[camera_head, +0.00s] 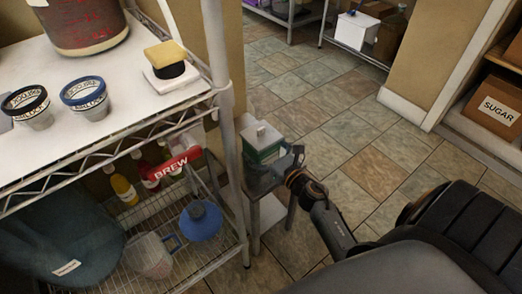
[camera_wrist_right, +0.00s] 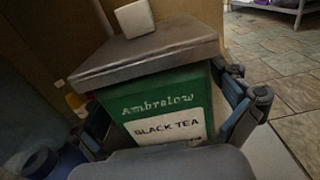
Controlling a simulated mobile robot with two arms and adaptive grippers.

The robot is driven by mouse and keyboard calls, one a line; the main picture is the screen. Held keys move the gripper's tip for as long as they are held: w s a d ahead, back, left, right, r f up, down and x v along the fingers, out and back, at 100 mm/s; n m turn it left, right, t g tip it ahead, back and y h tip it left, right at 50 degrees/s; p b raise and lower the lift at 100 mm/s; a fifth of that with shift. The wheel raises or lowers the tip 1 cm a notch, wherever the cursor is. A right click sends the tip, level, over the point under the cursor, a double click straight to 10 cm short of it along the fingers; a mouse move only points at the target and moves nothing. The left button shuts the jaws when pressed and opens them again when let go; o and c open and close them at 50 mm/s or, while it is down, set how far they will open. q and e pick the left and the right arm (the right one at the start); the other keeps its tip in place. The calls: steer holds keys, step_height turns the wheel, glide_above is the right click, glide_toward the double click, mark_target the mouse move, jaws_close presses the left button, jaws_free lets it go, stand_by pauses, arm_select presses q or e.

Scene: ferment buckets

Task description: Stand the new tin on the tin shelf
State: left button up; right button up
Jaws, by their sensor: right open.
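A green tin (camera_head: 263,150) with a grey lid and a pale block-shaped knob stands upright on a small grey stand (camera_head: 270,212) beside the wire rack. In the right wrist view the tin (camera_wrist_right: 150,108) fills the middle, its label reading "Ambrelow BLACK TEA". My right gripper (camera_head: 283,168) is at the tin. Its fingers (camera_wrist_right: 172,118) are open, one on each side of the tin; whether they touch it I cannot tell. My left gripper is not in view. I cannot tell which shelf is the tin shelf.
The wire rack's post (camera_head: 222,130) stands close left of the tin. Its top shelf (camera_head: 125,110) holds two labelled cups and a sponge. Below are bottles, a jug (camera_head: 148,257) and a blue-based vessel (camera_head: 200,220). Tiled floor (camera_head: 330,130) is open behind. A SUGAR box (camera_head: 495,108) sits right.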

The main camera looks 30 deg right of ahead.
steer(key=c, duration=1.6)
steer(key=shift+c, duration=0.9)
steer(key=shift+r, duration=0.15)
